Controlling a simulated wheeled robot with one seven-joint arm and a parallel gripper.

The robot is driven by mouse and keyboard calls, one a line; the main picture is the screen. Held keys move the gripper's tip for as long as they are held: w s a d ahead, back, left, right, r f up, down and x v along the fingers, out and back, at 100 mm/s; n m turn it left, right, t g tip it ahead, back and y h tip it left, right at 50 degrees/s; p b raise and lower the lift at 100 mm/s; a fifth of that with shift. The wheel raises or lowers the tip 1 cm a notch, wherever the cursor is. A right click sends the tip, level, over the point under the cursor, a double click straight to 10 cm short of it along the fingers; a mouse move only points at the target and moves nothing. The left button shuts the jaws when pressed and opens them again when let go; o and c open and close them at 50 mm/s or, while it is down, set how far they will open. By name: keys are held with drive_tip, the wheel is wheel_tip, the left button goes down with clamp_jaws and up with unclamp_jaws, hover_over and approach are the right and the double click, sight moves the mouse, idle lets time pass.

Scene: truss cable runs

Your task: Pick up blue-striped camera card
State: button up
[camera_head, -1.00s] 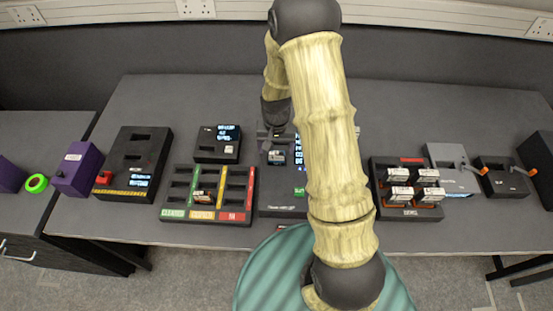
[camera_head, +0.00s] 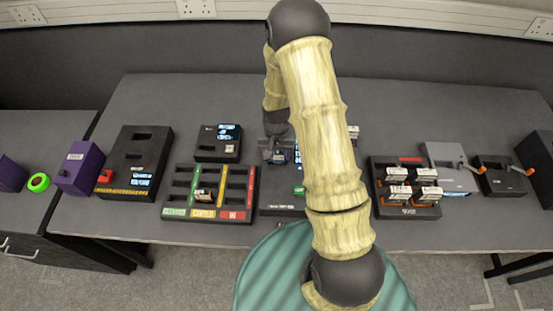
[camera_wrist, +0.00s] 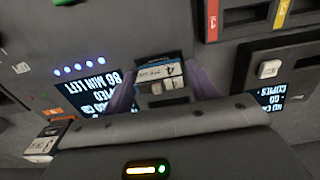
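A card with a blue band and a white label marked 4 (camera_wrist: 160,72) shows in the wrist view, at the dark reader in the middle of the bench. My gripper (camera_head: 276,158) is low over this reader (camera_head: 282,205). In the wrist view its two purple-grey fingers stand on either side of the card, close to its edges. I cannot tell whether they press on it. In the head view my gripper and arm hide most of the card and part of the reader.
A sorting tray (camera_head: 208,215) with green, yellow and red strips stands left of the reader and holds a card (camera_head: 203,194). A small screen box (camera_head: 218,156) is behind it. A rack (camera_head: 408,212) with several cards stands to the right. Another card (camera_wrist: 42,145) shows in the wrist view.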

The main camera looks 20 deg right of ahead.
drive_tip(key=c, duration=0.6)
drive_tip(key=shift+o, duration=0.2)
wheel_tip(320, 180, up, 10)
drive_tip(key=shift+r+b, duration=0.1)
drive_tip(key=shift+b, duration=0.95)
